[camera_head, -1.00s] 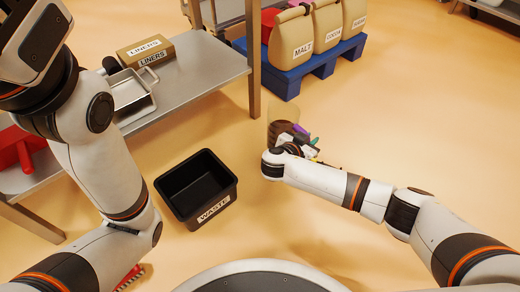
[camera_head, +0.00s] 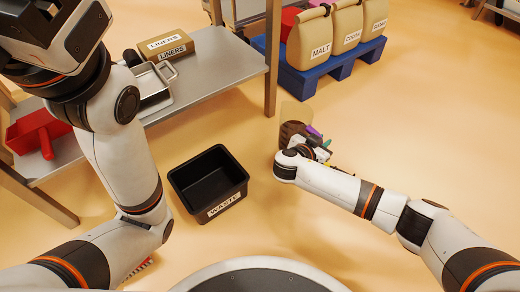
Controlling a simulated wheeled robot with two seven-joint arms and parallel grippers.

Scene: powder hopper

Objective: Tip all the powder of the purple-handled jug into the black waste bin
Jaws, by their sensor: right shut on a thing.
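The clear jug (camera_head: 292,114) shows right of centre, with brown powder inside and a purple handle (camera_head: 314,131). My right gripper (camera_head: 318,143) is shut on the jug by its handle side; the wrist partly hides the fingers. The jug looks roughly upright, held in the air over open floor. The black waste bin (camera_head: 209,188), labelled WASTE, stands on the floor left of and nearer than the jug. Its visible inside looks empty and dark. The jug is apart from the bin.
A blue pallet (camera_head: 300,81) carries several sacks. Floor around the bin is clear.

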